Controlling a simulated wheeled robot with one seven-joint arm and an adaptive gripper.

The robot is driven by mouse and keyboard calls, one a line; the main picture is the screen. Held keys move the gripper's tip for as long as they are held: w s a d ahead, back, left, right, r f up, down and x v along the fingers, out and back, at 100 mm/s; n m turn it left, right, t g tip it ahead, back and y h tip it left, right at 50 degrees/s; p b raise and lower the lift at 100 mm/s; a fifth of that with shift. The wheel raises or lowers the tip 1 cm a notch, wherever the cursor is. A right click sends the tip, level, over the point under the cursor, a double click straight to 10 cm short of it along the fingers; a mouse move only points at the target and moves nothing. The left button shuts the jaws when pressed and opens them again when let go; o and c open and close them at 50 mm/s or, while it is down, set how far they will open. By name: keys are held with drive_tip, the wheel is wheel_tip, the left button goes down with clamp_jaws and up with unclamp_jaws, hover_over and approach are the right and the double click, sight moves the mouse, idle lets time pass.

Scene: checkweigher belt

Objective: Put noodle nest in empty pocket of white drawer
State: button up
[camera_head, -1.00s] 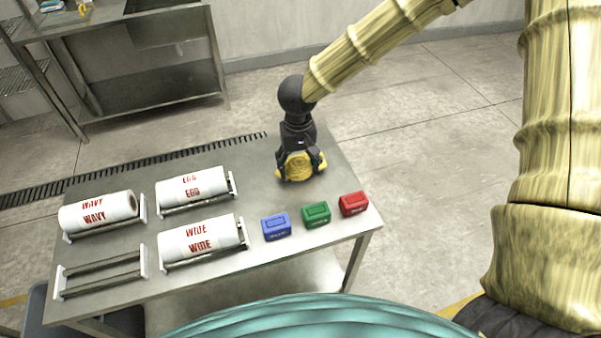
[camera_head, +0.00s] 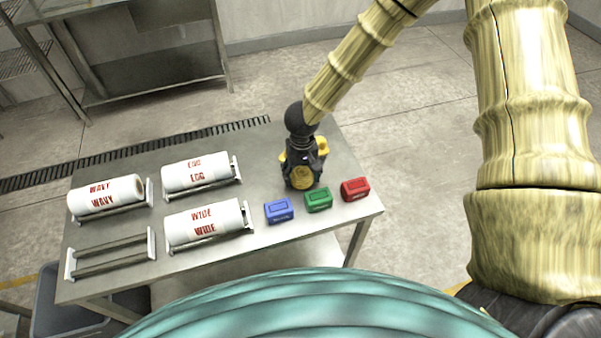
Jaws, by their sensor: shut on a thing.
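My gripper (camera_head: 301,172) is over the right part of the steel table, just behind the blue and green boxes. No white drawer and no empty pocket can be made out in this view.
A blue box (camera_head: 279,211), a green box (camera_head: 318,200) and a red box (camera_head: 355,189) stand in front of my gripper. White rolls marked WAVY (camera_head: 106,199), EGG (camera_head: 196,173) and WIDE (camera_head: 205,224) lie on racks. One rack (camera_head: 112,254) is empty.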

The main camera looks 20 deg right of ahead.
idle(0.3)
drive_tip(key=o, duration=1.1)
drive_tip(key=shift+f, duration=0.15)
drive_tip(key=shift+c, duration=0.2)
